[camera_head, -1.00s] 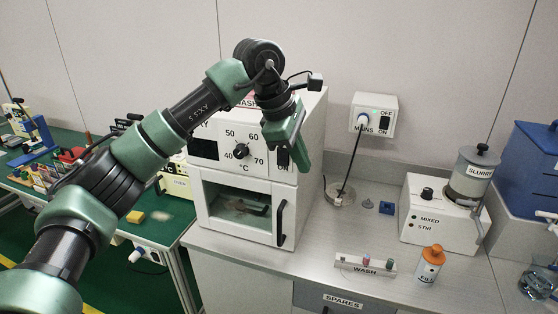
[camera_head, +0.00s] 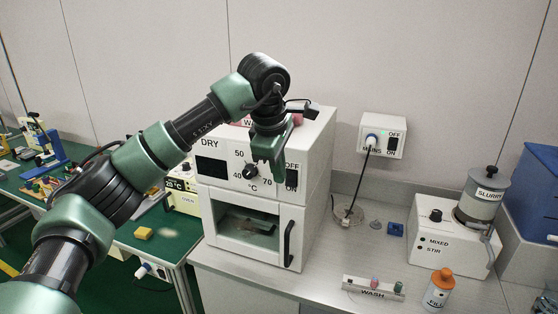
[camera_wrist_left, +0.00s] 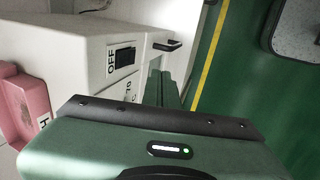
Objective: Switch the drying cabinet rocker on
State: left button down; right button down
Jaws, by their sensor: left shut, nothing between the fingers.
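The drying cabinet (camera_head: 222,148) is a white box marked DRY, with a dark display, a round dial (camera_head: 250,171) and a glass door. Its black rocker (camera_head: 292,177) sits right of the dial, between the OFF and ON labels. The rocker also shows in the wrist view (camera_wrist_left: 125,57), on the cabinet front (camera_wrist_left: 95,60). I cannot tell which way it is tipped. My left gripper (camera_head: 277,181) points down in front of the panel, just left of the rocker in the picture. It is shut and empty; its fingers also show in the wrist view (camera_wrist_left: 165,88). My right gripper is out of view.
A pink thing (camera_wrist_left: 27,110) lies on the cabinet top near my gripper. The door handle (camera_head: 289,244) sticks out below. Right of the cabinet are a mains socket (camera_head: 382,136), a stirrer unit (camera_head: 445,237), a WASH rack (camera_head: 372,289) and an orange-capped bottle (camera_head: 439,288).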

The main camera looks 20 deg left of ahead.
aim_at(288, 180)
pick_arm(q)
jog(key=shift+w+f+p, duration=1.8)
jog(key=shift+w+f, duration=1.1)
jog(key=shift+f, duration=0.05)
jog(key=shift+w+f+t+b, duration=0.2)
jog(key=shift+f+t+b, duration=0.1)
jog(key=shift+b, duration=0.6)
jog(key=shift+r, duration=0.3)
